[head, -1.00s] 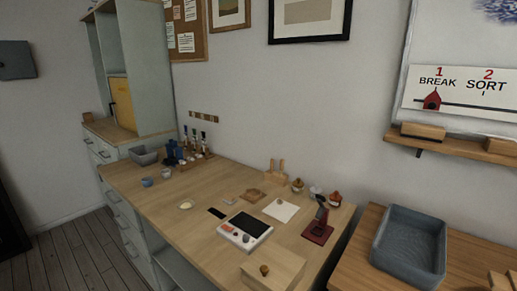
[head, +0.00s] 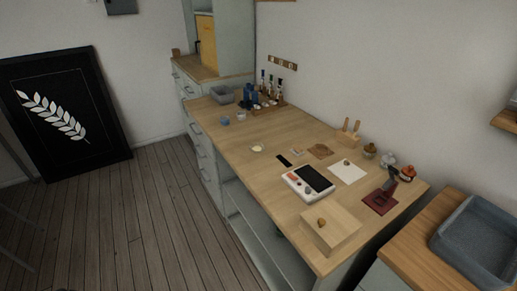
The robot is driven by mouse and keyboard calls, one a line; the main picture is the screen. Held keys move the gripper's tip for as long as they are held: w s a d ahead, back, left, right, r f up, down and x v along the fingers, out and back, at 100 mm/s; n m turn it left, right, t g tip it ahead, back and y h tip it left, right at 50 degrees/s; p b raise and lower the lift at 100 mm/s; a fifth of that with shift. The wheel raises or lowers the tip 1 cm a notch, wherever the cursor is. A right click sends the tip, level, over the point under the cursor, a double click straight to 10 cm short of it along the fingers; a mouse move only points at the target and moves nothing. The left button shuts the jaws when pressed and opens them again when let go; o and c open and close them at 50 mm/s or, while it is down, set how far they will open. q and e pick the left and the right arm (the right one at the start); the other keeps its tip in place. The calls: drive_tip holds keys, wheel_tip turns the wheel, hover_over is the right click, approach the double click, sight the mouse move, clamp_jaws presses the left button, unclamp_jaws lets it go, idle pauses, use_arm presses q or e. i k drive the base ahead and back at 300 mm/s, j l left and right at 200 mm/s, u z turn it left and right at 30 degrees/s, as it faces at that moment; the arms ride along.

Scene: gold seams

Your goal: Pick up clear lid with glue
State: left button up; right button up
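A small pale, yellowish round piece (head: 257,148) lies flat on the wooden worktop, near its front edge. It looks like the clear lid with glue, but it is too small to be sure. Nothing covers it. Neither of my grippers shows in the head view.
The wooden worktop (head: 235,146) is mostly bare around the pale piece. A white device with a dark screen (head: 308,183), a white sheet (head: 348,172) and a wooden box (head: 330,230) lie to the right. Bottles (head: 270,86) and a grey bin (head: 222,95) stand further back. The floor (head: 140,215) is clear.

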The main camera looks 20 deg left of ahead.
sight(257, 147)
drive_tip(key=j+z, duration=0.3)
drive_tip(key=j, duration=0.25)
drive_tip(key=j+z, duration=0.3)
drive_tip(key=j, duration=0.2)
drive_tip(key=k+j+z, duration=0.25)
drive_tip(key=j, duration=0.25)
drive_tip(key=j+z, duration=0.3)
drive_tip(key=j, duration=0.25)
